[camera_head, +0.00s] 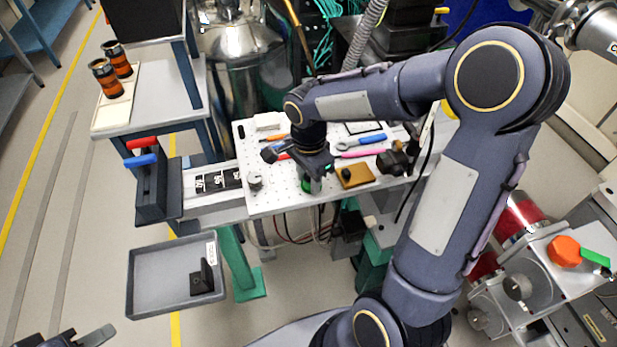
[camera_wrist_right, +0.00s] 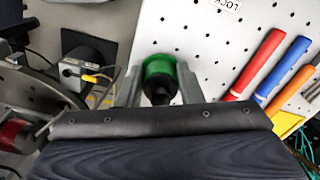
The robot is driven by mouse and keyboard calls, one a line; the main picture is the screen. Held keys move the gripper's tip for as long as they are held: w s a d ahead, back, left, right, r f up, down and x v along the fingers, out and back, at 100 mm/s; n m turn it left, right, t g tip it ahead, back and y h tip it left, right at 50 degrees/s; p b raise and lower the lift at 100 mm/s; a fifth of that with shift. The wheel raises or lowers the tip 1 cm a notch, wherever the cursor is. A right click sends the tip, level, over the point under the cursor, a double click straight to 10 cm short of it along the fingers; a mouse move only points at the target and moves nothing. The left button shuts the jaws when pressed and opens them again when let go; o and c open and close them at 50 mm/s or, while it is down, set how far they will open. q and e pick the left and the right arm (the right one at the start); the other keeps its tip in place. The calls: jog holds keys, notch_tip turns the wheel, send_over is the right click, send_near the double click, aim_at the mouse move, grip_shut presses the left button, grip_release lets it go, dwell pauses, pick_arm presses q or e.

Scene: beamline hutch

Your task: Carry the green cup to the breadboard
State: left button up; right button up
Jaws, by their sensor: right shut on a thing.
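The green cup (camera_head: 309,185) is in my right gripper (camera_head: 312,176), at the front edge of the white perforated breadboard (camera_head: 285,198). In the right wrist view the green cup (camera_wrist_right: 160,66) sits between the two fingers (camera_wrist_right: 160,86), which are shut on it. A dark shape covers part of the cup there. The breadboard (camera_wrist_right: 225,50) lies beside and behind the cup; I cannot tell whether the cup touches it. My left gripper (camera_head: 82,337) shows only partly at the bottom left corner, away from the cup; its jaws are unclear.
Screwdrivers and a wrench (camera_head: 362,140) lie on the breadboard, with an ochre block (camera_head: 355,175) at its front right. A grey tray (camera_head: 140,290) holding a black bracket (camera_head: 203,278) is at lower left.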

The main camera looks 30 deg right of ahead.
jog(key=shift+f, duration=0.2)
jog(key=o, duration=1)
